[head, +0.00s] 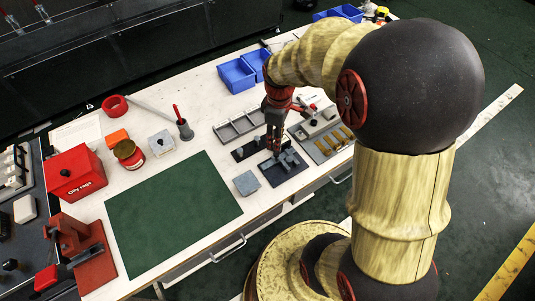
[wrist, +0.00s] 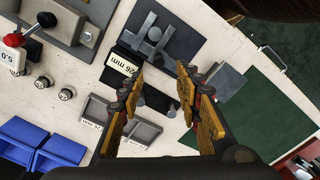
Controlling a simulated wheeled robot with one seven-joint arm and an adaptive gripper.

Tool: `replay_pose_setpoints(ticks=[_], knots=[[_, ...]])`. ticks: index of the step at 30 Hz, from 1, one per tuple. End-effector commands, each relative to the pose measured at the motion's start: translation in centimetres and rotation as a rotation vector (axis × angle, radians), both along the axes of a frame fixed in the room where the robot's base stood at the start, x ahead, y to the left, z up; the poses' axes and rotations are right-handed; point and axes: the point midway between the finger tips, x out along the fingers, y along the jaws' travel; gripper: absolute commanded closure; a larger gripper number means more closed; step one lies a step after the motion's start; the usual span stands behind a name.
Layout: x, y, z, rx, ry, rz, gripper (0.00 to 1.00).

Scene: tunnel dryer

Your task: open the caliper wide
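The caliper (head: 285,160) appears to be the grey jawed device lying on a dark pad (head: 270,178), below my gripper in the head view. In the wrist view the caliper (wrist: 151,38) shows near the top centre, with two crosswise grey jaws on a bar, a narrow gap between them. My gripper (head: 274,150) points down over the bench close to the caliper. In the wrist view its two gold-padded fingers (wrist: 160,76) are spread apart with nothing held between them. The caliper lies beyond the fingertips; I see no contact. The exact height of the fingertips is unclear.
A grey block (head: 246,183), a divided tray (head: 240,128) and a fixture with a red-knobbed lever (wrist: 30,38) are close by. The green mat (head: 172,210) is clear.

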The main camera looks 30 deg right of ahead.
Motion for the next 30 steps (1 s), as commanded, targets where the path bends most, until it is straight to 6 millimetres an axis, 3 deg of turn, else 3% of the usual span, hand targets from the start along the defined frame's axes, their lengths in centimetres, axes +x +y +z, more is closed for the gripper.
replay_pose_setpoints(ticks=[8, 21, 30], knots=[[0.1, 0.0, -0.4, -0.001, -0.006, 0.168, 0.66], [0.1, 0.0, -6.6, -0.001, -0.006, 0.167, 0.66], [0.2, 0.0, -7.7, -0.001, -0.007, 0.166, 0.66]])
